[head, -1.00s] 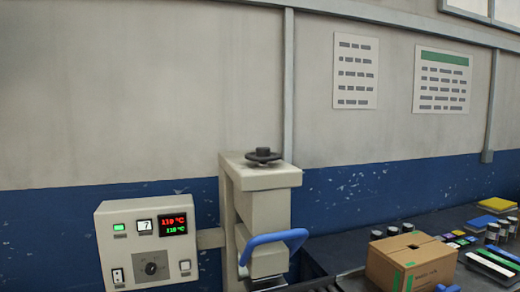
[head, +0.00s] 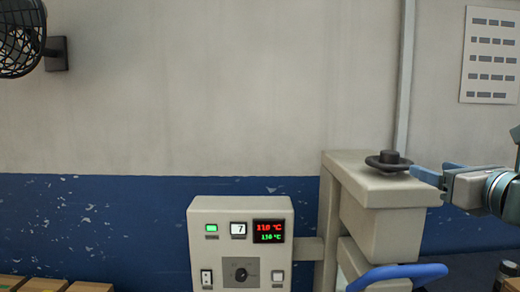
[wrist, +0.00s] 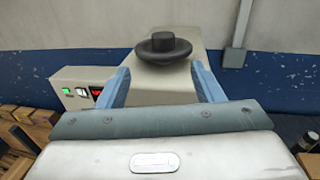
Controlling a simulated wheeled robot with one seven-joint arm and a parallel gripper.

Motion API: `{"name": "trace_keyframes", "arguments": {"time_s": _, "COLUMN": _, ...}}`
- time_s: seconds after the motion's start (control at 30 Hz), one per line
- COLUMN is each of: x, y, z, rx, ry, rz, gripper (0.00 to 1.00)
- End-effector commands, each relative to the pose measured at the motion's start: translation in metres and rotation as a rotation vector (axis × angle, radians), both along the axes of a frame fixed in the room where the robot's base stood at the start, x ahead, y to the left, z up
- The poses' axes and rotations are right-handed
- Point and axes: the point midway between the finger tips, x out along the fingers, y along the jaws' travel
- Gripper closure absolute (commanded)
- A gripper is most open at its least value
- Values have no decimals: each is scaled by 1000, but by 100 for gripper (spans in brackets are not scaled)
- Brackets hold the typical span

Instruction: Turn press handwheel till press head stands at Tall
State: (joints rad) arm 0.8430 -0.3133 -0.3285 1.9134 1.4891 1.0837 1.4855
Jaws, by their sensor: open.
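The press handwheel (head: 388,160) is a dark disc with a raised hub on top of the beige press (head: 375,195). It also shows in the wrist view (wrist: 163,48), ahead of and between my fingers. My gripper (head: 428,175) is open, with blue fingers, just right of the handwheel in the head view. In the wrist view my gripper (wrist: 162,82) points at the wheel with nothing between the fingers; I cannot tell whether a finger touches the rim. The press head is partly visible below the top housing; no Tall mark is readable.
A control box (head: 240,240) with lit displays stands left of the press. A wall fan (head: 22,38) is at upper left. Cartons (head: 90,286) lie at the lower left. The space above the wheel is clear.

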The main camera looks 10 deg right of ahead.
Motion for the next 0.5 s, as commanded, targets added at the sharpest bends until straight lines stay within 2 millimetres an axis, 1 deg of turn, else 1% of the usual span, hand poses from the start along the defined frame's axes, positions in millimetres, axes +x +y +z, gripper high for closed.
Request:
{"name": "trace_keyframes", "arguments": {"time_s": 0.07, "x": 3, "y": -4, "z": 3, "rx": 10, "ry": -8, "rz": -10, "gripper": 39}}
{"name": "trace_keyframes", "arguments": {"time_s": 0.17, "x": 15, "y": -6, "z": 3, "rx": 11, "ry": -7, "rz": -13, "gripper": 39}}
{"name": "trace_keyframes", "arguments": {"time_s": 0.27, "x": 35, "y": -8, "z": 3, "rx": 10, "ry": -5, "rz": -13, "gripper": 39}}
{"name": "trace_keyframes", "arguments": {"time_s": 0.5, "x": 87, "y": -12, "z": 3, "rx": 10, "ry": -5, "rz": -11, "gripper": 39}}
